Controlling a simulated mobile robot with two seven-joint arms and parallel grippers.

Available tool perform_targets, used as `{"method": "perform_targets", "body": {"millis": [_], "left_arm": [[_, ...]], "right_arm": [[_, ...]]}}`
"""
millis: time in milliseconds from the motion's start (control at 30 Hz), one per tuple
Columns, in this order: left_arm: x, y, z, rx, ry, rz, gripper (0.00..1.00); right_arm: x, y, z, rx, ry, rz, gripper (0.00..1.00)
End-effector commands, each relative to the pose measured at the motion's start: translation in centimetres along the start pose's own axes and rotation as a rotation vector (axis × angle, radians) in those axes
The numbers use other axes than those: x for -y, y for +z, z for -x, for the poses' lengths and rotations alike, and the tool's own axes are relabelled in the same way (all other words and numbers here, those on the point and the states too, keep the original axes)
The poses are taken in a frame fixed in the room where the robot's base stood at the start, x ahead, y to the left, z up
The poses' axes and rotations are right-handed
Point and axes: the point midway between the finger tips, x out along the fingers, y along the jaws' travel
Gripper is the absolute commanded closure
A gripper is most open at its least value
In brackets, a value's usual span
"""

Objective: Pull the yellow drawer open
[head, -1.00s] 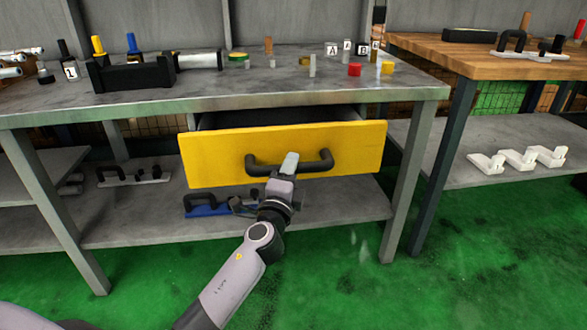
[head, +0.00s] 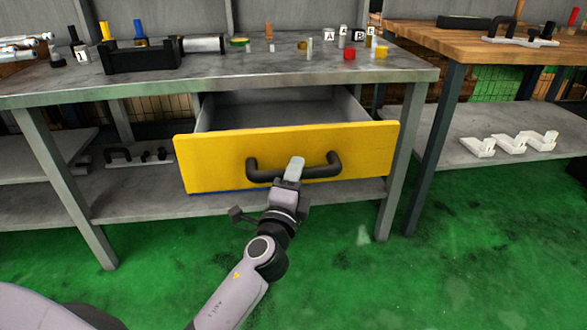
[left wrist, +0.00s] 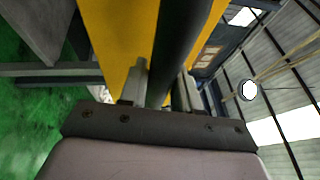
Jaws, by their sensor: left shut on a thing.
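The yellow drawer (head: 225,163) hangs under the grey metal workbench and stands partly open, with its grey inside (head: 275,112) showing and looking empty. A black bar handle (head: 322,171) is on its front. My left gripper (head: 293,168) is shut on the handle near its middle. In the left wrist view the dark handle bar (left wrist: 178,45) runs between the two fingers (left wrist: 160,88), with the yellow front (left wrist: 115,35) behind it. My right gripper is not in view.
The workbench top (head: 230,77) holds a black tray (head: 140,57), a red cylinder (head: 350,53) and several small parts. A wooden-topped table (head: 460,42) stands at the right. The green floor (head: 400,270) before the drawer is clear apart from my arm.

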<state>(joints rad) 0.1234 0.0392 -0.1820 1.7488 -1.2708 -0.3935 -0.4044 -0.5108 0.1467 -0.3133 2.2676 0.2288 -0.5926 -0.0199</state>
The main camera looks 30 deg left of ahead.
Motion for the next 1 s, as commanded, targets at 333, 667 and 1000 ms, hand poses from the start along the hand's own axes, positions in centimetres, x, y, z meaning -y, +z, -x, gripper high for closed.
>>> {"method": "perform_targets", "body": {"millis": [333,667,1000], "left_arm": [[0.26,-0.38,0.96,0.001,-0.001,-0.001,1.0],[0.27,-0.38,0.96,0.001,-0.001,-0.001,1.0],[0.25,-0.38,0.95,0.001,-0.001,-0.001,0.47]], "right_arm": [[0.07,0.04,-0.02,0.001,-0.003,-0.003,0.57],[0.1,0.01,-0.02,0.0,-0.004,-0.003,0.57],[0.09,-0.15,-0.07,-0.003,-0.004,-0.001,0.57]]}}
